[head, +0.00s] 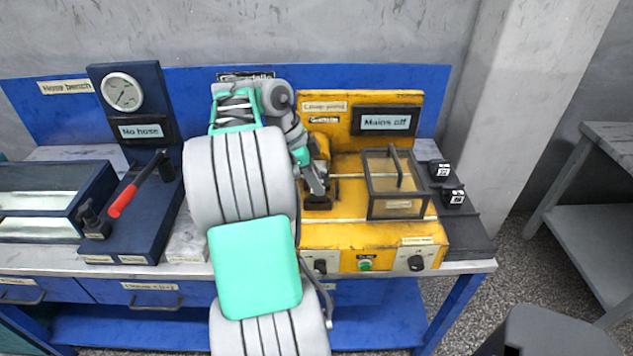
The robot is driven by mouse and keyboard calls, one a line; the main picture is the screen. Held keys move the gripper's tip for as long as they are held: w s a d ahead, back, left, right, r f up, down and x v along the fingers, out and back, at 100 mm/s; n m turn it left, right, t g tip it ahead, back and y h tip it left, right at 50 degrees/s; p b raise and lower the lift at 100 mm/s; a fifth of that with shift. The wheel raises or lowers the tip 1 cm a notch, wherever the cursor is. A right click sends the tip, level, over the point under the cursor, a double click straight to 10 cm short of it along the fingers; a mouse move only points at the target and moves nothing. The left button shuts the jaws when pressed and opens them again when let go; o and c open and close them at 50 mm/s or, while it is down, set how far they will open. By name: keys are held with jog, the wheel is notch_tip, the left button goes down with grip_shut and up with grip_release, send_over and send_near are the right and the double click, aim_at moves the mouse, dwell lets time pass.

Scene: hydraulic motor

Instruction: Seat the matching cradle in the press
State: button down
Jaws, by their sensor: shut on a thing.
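The yellow press (345,234) stands on the bench, with a "Mains off" display on its back panel. My gripper (319,190) is at the left part of the press, close to its dark opening. It is shut on a small dark piece (319,200), which looks like a cradle; my fingers partly hide it. I cannot tell whether the piece touches its seat. Two black cradles (440,168) (453,197) with white labels rest on a dark strip to the right of the press; their markings are too small to read surely.
A framed clear guard (398,208) stands on the press, right of my gripper. Knobs and a green button (365,265) line its front. At left are a gauge panel (123,92) reading "No hose" and a red-handled lever (124,200). My arm hides the bench's middle.

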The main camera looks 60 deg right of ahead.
jog(key=shift+f+b, duration=0.65)
jog(key=shift+f, duration=0.05)
jog(key=c, duration=1.3)
grip_release()
jog(key=shift+f, duration=0.1)
jog(key=p+v, duration=0.3)
jog(key=v, duration=0.5)
jog(key=shift+p, duration=0.4)
